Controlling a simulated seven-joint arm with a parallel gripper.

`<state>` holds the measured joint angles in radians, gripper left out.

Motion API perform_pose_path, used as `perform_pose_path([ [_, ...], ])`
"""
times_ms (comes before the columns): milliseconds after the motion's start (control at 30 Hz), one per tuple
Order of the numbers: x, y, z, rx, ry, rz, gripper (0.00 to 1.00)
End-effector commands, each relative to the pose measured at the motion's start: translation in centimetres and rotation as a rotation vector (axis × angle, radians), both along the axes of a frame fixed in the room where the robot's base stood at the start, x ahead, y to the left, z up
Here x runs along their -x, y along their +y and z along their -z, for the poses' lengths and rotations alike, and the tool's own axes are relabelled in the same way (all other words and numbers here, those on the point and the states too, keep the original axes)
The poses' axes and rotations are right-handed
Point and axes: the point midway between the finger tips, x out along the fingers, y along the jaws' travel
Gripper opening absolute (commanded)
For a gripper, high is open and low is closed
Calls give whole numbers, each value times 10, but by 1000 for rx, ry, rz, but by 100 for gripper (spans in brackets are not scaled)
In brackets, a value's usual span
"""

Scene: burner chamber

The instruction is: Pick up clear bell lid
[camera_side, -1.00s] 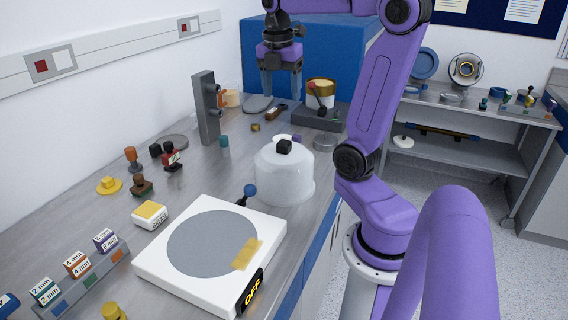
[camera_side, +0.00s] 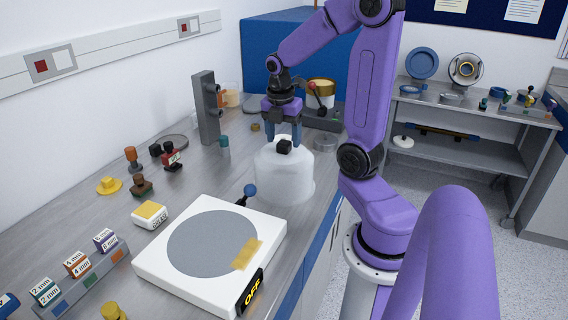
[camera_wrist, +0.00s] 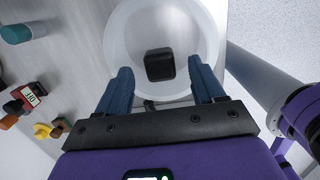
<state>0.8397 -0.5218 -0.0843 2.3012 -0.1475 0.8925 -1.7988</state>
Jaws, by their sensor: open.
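The clear bell lid (camera_side: 285,177) is a translucent dome with a black knob (camera_side: 284,147) on top. It stands upright on the bench behind the white burner plate. My gripper (camera_side: 283,138) is open and points down just above and behind the lid in the side view. In the wrist view the lid (camera_wrist: 195,30) shows from above, with its knob (camera_wrist: 160,64) ahead of and between the spread blue fingers of my gripper (camera_wrist: 166,84). The fingers do not appear to touch the knob. The lid's near edge is hidden by my gripper.
The white burner plate (camera_side: 160,265) reads OFF and stands in front of the lid. A grey upright post (camera_side: 206,108) stands to the left. A grey control box with a red-knobbed lever (camera_side: 312,87) is behind. Stamps and small blocks lie on the left.

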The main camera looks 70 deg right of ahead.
Motion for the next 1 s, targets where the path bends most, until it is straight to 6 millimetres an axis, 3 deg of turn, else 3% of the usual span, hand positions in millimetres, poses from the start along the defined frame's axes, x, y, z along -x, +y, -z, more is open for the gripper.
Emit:
perform_pose_path([
  [133, 1, -2, 13, 0, 1, 1, 68],
  [400, 0, -2, 14, 0, 0, 1, 65],
  [567, 0, -2, 14, 0, 0, 1, 13],
  [600, 0, -2, 14, 0, 0, 1, 7],
  [867, 0, -2, 13, 1, -2, 1, 7],
  [1000, -1, -2, 3, 2, -5, 0, 7],
])
